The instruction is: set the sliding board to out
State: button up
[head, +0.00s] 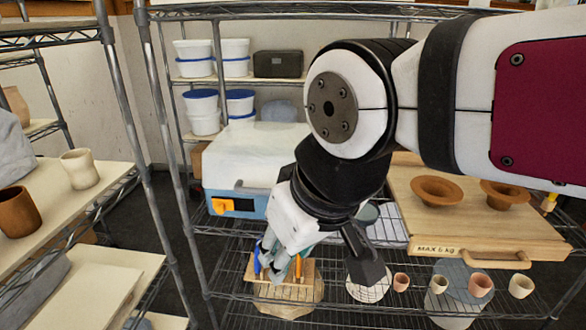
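The sliding board (451,222) is a light wooden board on the wire shelf at the right. Its front edge is marked "MAX 6 kg" and has a wooden handle (495,260) at its right part. Two brown bowls, one left (437,190) and one right (505,193), stand on it. My arm covers its back part, so I cannot tell how far it is drawn out. My gripper (272,263) points down, left of the board and apart from the handle, over a small wooden rack. Its fingers are partly hidden, and their opening is unclear.
The small wooden rack (298,292) holds orange and blue tools. A white and blue box (248,165) with an orange latch stands behind. Several small cups, one pink (401,282), stand below the board's front. Shelf posts rise at the left. A side shelf holds a brown cup (19,211).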

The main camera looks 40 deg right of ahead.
aim_at(468, 229)
jog(key=z, duration=1.95)
jog(key=k+j, duration=0.1)
jog(key=j, duration=0.25)
jog(key=j+z, duration=0.1)
jog(key=j, duration=0.3)
jog(key=k+j, duration=0.15)
jog(key=j, duration=0.2)
